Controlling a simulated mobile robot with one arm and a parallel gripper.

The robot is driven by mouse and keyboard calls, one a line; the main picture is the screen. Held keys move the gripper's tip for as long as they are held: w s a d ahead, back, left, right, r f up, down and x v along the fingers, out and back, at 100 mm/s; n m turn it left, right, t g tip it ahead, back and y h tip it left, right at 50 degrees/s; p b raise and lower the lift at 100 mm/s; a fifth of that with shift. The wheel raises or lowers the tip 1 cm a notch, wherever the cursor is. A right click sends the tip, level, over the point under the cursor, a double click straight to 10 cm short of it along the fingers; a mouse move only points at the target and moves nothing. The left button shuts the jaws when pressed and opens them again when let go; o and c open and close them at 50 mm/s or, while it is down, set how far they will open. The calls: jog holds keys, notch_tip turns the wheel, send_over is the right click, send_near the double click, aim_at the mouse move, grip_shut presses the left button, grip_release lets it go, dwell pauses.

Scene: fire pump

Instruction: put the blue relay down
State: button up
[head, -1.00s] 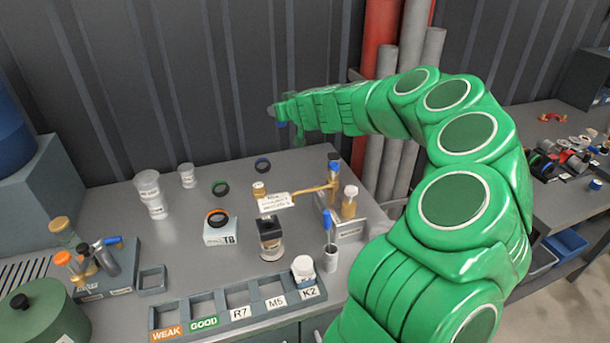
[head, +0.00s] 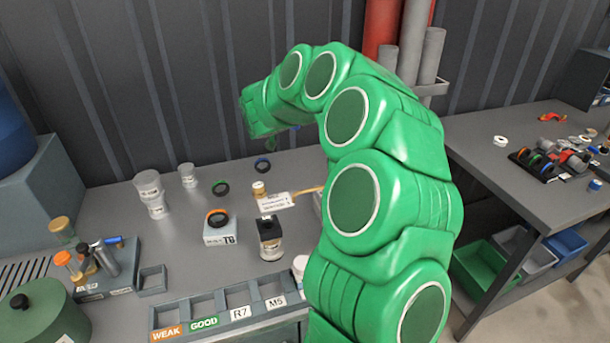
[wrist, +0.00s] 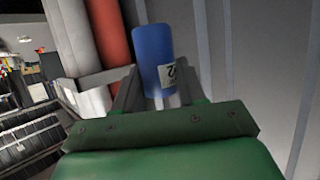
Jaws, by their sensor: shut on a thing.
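The blue relay (wrist: 153,52) is a blue cylinder with a small white label that shows a "2". In the wrist view it stands out between the two fingers of my gripper (wrist: 157,88), which is shut on it. The relay is in the air, with the ribbed wall and pipes behind it. In the head view my arm hides the gripper, and only a small bluish patch shows below the arm's bend.
A labelled tray (head: 222,306) with several compartments lies at the bench's front edge; my arm covers its right end. A second bench (head: 500,185) is at right.

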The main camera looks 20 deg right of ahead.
jog(key=w+d+f+m+g+h, duration=0.1)
jog(key=w+d+m+g+h, duration=0.1)
jog(key=d+m+g+h, duration=0.45)
jog(key=f+m+g, duration=0.1)
jog(key=f, duration=0.5)
jog(key=a+f+m+g+y, duration=0.1)
jog(key=f+m+g, duration=0.1)
jog(key=f, duration=0.5)
jog(key=w+a+f+m+g, duration=0.1)
jog(key=f+g, duration=0.1)
jog(key=f, duration=0.4)
jog(key=shift+a+f+m+y, duration=0.1)
jog(key=shift+f+m+y, duration=0.15)
jog(key=shift+f, duration=0.2)
jog(key=shift+s+f, duration=0.1)
jog(key=shift+f, duration=0.3)
